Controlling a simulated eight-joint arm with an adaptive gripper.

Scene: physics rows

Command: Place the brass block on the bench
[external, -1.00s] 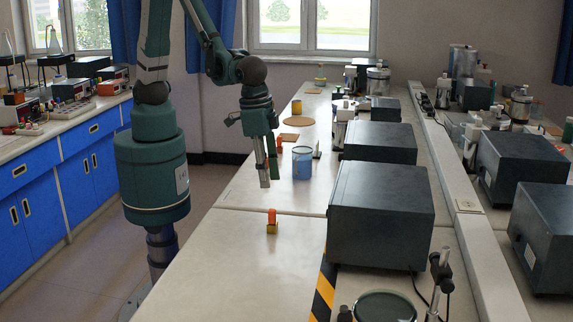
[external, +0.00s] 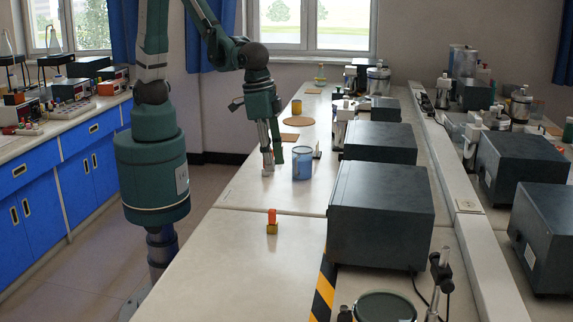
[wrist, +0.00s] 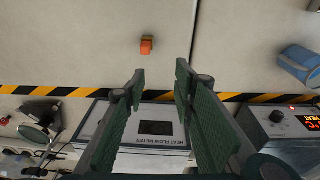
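A small brass-coloured block (external: 272,229) sits on the pale bench (external: 232,262), with an orange-red block (external: 272,216) standing on top of it. In the wrist view the orange-red block (wrist: 147,47) covers most of the brass block (wrist: 148,38), whose edge shows above it. My gripper (external: 273,166) is over the bench, behind the stacked pair and left of the blue cup. In the wrist view my gripper (wrist: 160,77) has its fingers apart with nothing between them.
The blue cup (external: 302,163) stands close to the right of my gripper. A large dark box (external: 381,217) stands right of the blocks. Hazard tape (external: 323,290) runs along the bench beside it. A yellow cup (external: 297,107) stands farther back. The near left bench is clear.

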